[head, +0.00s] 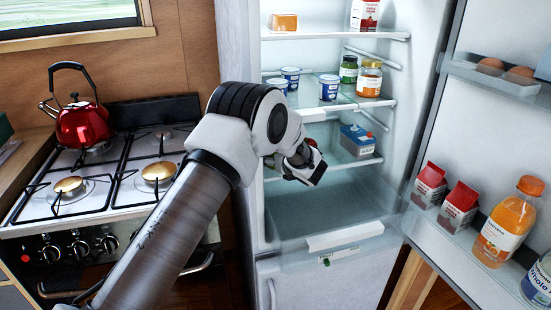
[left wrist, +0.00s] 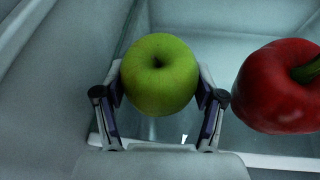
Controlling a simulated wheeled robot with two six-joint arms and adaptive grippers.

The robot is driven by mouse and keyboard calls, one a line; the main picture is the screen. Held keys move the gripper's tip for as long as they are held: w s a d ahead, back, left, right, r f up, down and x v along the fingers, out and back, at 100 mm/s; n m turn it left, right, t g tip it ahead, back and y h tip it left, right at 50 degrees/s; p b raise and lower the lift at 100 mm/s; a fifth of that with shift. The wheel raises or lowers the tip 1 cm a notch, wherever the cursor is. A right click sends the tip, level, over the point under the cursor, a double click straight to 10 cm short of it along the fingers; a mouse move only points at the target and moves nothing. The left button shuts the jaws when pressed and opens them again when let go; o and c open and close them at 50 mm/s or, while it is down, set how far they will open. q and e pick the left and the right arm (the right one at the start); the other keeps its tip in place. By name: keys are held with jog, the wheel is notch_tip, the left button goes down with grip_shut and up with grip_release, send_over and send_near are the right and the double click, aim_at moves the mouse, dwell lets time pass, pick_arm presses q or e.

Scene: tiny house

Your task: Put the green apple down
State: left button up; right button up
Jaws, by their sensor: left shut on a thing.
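The green apple (left wrist: 158,80) is between the two fingers of my left gripper (left wrist: 160,95) in the left wrist view. The fingers are shut on it, one on each side, with its stem hollow facing the camera. In the head view my left gripper (head: 303,165) reaches into the open fridge, at the level of the shelf above the bottom drawer. The green apple is hidden there behind my arm and gripper. Whether it touches the shelf I cannot tell. My right gripper is not in view.
A red pepper (left wrist: 283,86) lies close to the right of the apple. A blue tub (head: 357,141) stands on the same shelf at the right. Yogurt cups (head: 329,87) and jars (head: 368,78) fill the shelf above. The open fridge door (head: 425,110) holds cartons and bottles.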

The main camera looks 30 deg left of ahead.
pick_arm(q)
jog(key=shift+d, duration=0.15)
jog(key=o, duration=1.4)
jog(key=shift+f, duration=0.1)
jog(key=shift+c, duration=0.2)
jog(key=shift+r, duration=0.25)
jog(key=s+d, duration=0.7)
jog(key=d, duration=0.4)
jog(key=shift+r+b, duration=0.15)
jog(key=shift+b, duration=0.3)
jog(key=shift+r, duration=0.1)
